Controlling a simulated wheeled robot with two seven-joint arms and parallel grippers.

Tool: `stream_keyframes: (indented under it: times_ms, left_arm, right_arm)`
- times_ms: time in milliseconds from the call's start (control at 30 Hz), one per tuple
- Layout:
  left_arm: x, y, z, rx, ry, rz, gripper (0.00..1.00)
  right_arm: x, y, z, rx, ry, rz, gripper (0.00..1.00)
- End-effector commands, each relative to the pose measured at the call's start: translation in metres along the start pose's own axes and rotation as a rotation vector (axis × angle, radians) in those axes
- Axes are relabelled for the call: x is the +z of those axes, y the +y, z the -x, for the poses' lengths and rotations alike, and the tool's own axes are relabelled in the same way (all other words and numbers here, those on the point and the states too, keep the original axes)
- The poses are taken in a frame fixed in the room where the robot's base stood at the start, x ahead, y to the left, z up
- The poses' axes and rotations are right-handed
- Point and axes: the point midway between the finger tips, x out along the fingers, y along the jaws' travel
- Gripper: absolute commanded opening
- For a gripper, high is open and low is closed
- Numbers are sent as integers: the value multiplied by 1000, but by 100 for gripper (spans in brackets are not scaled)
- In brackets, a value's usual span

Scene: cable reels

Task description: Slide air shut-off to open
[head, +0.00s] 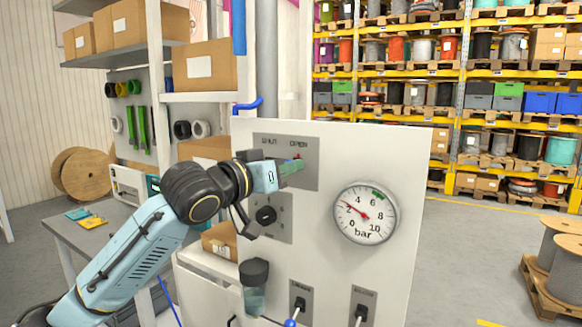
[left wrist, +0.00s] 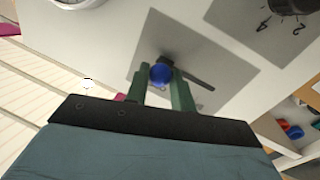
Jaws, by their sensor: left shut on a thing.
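The shut-off plate (head: 312,179) is a grey square on the white panel, marked SHUT at left and OPEN at right. My left gripper (head: 298,166) is at this plate, its green fingers just below the OPEN label. In the left wrist view, my left gripper (left wrist: 162,85) is shut on the round blue knob (left wrist: 160,74), with a finger on each side. The dark slot (left wrist: 197,81) runs from the knob toward the picture's right, the SHUT side, so the knob sits at the OPEN end. In the head view the fingers hide the knob. My right gripper is not in view.
A pressure gauge (head: 365,213) on the white panel (head: 330,262) reads about 2 bar. A black rotary dial (head: 266,215) and a filter bowl (head: 254,287) are below the plate. Shelves with boxes (head: 205,66) stand behind at left. Open floor (head: 455,250) lies right of the panel.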

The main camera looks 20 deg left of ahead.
Motion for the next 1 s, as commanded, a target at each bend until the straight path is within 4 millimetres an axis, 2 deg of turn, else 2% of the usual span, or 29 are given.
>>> stream_keyframes:
  times_ms: [133,167,300,667,867,1000]
  left_arm:
    - [2,2,-1,6,-3,1,0]
    - [2,3,-1,7,-3,1,27]
    - [1,3,-2,8,-3,1,45]
    - [1,2,2,6,-2,-1,46]
    - [4,1,31,5,-2,-3,46]
    - [4,1,64,4,-2,-3,46]
  right_arm:
    - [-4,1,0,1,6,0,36]
    - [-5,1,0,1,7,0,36]
    - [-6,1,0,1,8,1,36]
    - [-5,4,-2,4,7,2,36]
    - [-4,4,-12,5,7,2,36]
    - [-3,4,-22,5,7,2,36]
